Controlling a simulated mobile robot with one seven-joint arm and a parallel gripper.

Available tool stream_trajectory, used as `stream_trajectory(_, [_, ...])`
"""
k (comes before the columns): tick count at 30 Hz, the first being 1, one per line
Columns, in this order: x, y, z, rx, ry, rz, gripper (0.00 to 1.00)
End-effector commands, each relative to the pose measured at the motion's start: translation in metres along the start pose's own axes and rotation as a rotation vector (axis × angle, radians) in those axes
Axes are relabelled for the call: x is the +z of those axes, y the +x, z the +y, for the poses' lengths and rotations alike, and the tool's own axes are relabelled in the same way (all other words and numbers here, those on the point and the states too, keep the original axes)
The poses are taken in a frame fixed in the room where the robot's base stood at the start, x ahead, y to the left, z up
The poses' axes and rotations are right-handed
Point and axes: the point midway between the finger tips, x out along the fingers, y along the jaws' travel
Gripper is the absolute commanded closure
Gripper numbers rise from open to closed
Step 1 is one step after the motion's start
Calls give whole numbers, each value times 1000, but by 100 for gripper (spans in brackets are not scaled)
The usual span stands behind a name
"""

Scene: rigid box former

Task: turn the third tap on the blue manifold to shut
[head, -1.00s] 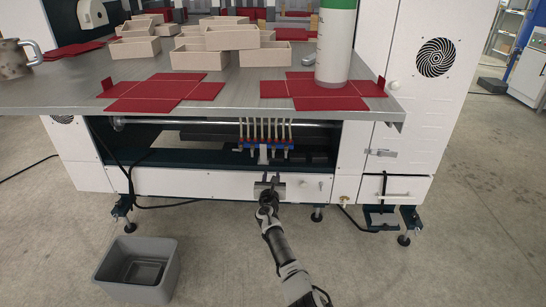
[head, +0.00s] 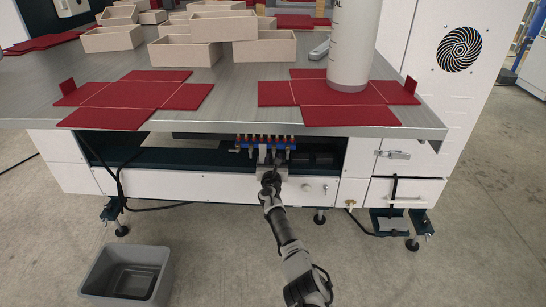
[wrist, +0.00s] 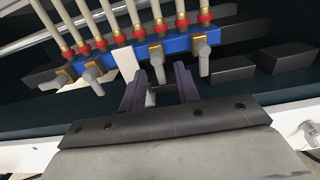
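The blue manifold (head: 243,142) sits under the table's front edge; in the wrist view it is a blue bar (wrist: 178,44) with red-collared hoses above. Several brass-bodied taps with grey handles line its front. The third tap from the left (wrist: 156,58) has its handle pointing down toward my gripper. My gripper (wrist: 160,70) is open, its two dark fingers on either side of that handle in the picture, with gaps showing. Whether a finger touches it I cannot tell. In the head view my gripper (head: 270,165) is just in front of the manifold and hides part of it.
The table (head: 232,92) overhangs the manifold, with red flat box blanks (head: 130,98) and wooden boxes (head: 187,52) on top. A pale bracket (wrist: 127,62) stands left of the third tap. Dark blocks (wrist: 287,58) lie right. A grey bin (head: 127,275) is on the floor.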

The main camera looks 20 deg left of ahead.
Motion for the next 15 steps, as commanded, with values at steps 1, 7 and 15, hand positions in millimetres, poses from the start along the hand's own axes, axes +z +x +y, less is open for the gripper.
stream_trajectory(1, [0,0,0,0,0,0,68])
stream_trajectory(7, [0,0,0,0,0,0,68])
stream_trajectory(15, [0,0,0,0,0,0,100])
